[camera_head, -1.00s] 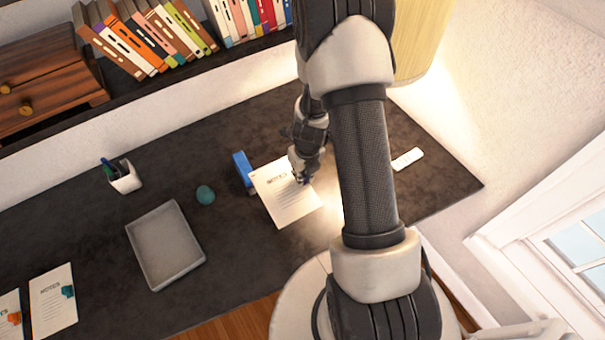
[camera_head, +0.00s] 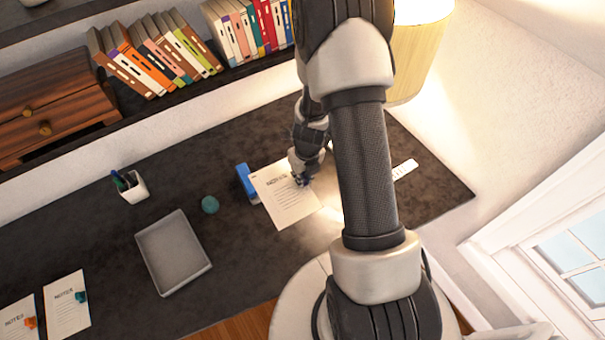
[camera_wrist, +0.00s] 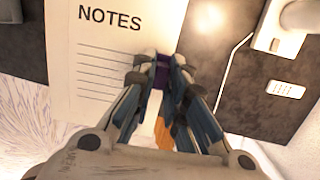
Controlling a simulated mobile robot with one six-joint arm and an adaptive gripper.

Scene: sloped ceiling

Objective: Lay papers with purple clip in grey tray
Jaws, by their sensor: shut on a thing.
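The papers with the purple clip (camera_head: 284,199) are a white sheet headed "NOTES", seen right of the middle of the desk in the head view. They also show in the wrist view (camera_wrist: 95,65). My gripper (camera_head: 302,181) is at their right edge. In the wrist view my gripper (camera_wrist: 160,75) is shut on the purple clip (camera_wrist: 161,72), which is mostly hidden between the fingers. The grey tray (camera_head: 206,270) lies empty on the desk, well to the left of the papers.
A blue object (camera_head: 246,181) stands beside the papers' left edge. A teal ball (camera_head: 209,204) and a pen cup (camera_head: 131,187) are near the tray. Two other note sheets (camera_head: 66,312) lie at far left. A white remote-like object (camera_head: 404,169) lies at right.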

